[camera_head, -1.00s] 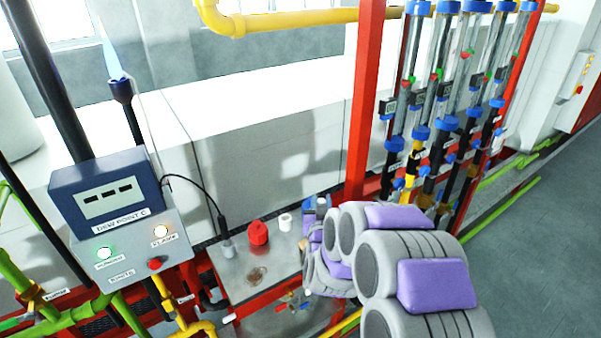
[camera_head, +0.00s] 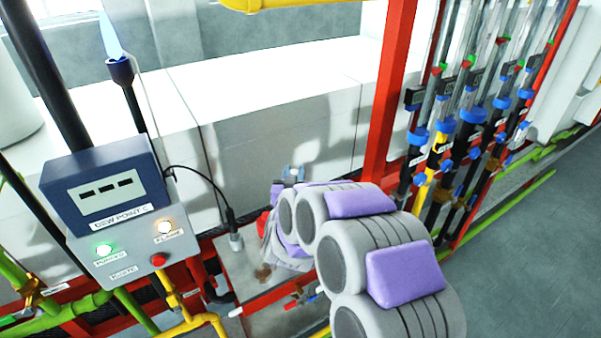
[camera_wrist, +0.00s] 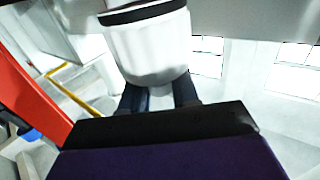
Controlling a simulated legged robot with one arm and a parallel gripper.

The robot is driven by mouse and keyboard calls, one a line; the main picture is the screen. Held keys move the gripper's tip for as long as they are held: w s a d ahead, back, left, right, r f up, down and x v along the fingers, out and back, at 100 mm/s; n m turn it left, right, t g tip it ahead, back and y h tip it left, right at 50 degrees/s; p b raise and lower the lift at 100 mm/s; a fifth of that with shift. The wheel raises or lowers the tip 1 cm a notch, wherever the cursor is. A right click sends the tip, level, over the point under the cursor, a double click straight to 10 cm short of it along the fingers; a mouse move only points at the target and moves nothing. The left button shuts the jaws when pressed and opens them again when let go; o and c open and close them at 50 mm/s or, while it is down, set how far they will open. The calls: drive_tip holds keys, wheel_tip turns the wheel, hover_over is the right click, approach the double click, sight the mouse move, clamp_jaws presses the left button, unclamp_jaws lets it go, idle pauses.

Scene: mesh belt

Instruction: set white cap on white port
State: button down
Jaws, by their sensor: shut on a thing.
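The white cap (camera_wrist: 150,52) fills the upper middle of the wrist view, a ribbed white cylinder with a black band at its top edge. The two dark fingers of my gripper (camera_wrist: 160,94) reach up to it and are shut on it. I cannot identify the white port in either view.
A red cap (camera_head: 263,222) sits on the metal tabletop (camera_head: 238,262), partly hidden by my arm. A dew point box (camera_head: 104,190) with a control panel stands at left. A red post (camera_head: 391,90) and several vertical tubes (camera_head: 470,110) stand at right.

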drive_tip(key=shift+a+f+b, duration=0.3)
drive_tip(key=shift+a+f, duration=0.35)
drive_tip(key=shift+a, duration=0.1)
drive_tip(key=d+f+b, duration=0.1)
drive_tip(key=d+f, duration=0.2)
drive_tip(key=shift+d+f, duration=0.15)
drive_tip(key=shift+a+f+b, duration=0.15)
drive_tip(key=shift+a+f, duration=0.2)
drive_tip(key=shift+a, duration=0.35)
drive_tip(key=shift+a+f+b, duration=0.15)
drive_tip(key=shift+a+f, duration=0.15)
drive_tip(key=shift+a, duration=0.4)
drive_tip(key=shift+a+p, duration=0.25)
drive_tip(key=shift+p, duration=0.1)
drive_tip(key=shift+d+r, duration=0.1)
drive_tip(key=shift+d, duration=0.85)
